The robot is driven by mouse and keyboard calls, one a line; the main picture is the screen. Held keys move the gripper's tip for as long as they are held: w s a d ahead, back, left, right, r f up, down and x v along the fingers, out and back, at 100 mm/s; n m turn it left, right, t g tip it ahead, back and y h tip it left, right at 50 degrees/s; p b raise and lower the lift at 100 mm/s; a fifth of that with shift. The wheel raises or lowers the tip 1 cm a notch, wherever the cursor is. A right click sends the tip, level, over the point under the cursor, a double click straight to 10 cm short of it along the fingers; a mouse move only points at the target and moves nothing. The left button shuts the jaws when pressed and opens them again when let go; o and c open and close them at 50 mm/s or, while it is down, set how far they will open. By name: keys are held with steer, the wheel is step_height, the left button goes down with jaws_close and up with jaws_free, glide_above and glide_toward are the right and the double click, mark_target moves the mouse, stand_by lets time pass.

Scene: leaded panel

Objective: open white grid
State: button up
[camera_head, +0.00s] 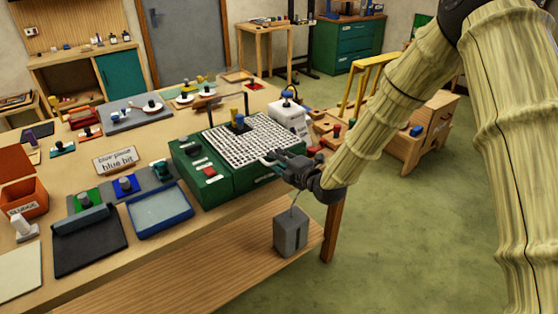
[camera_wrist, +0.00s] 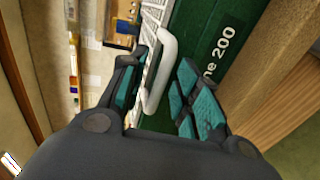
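The white grid (camera_head: 250,138) lies flat on top of a green machine box (camera_head: 222,180) at the table's right front edge. A white bar handle (camera_wrist: 160,72) on the grid's edge shows in the wrist view. My gripper (camera_head: 280,163) is at the grid's front right edge. In the wrist view my gripper (camera_wrist: 165,95) is open, its teal-padded fingers apart. The handle lies between them, nearer the left finger; I cannot tell whether it touches. A dark piece with a yellow part (camera_head: 239,122) stands on or just behind the grid.
A white container (camera_head: 289,116) stands right behind the machine. A blue tray (camera_head: 160,210) is to its left. A grey box (camera_head: 291,232) sits below, by the table leg. Floor right of the table is largely clear.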

steer(key=shift+c, duration=0.5)
jaws_close()
steer(key=shift+r, duration=0.15)
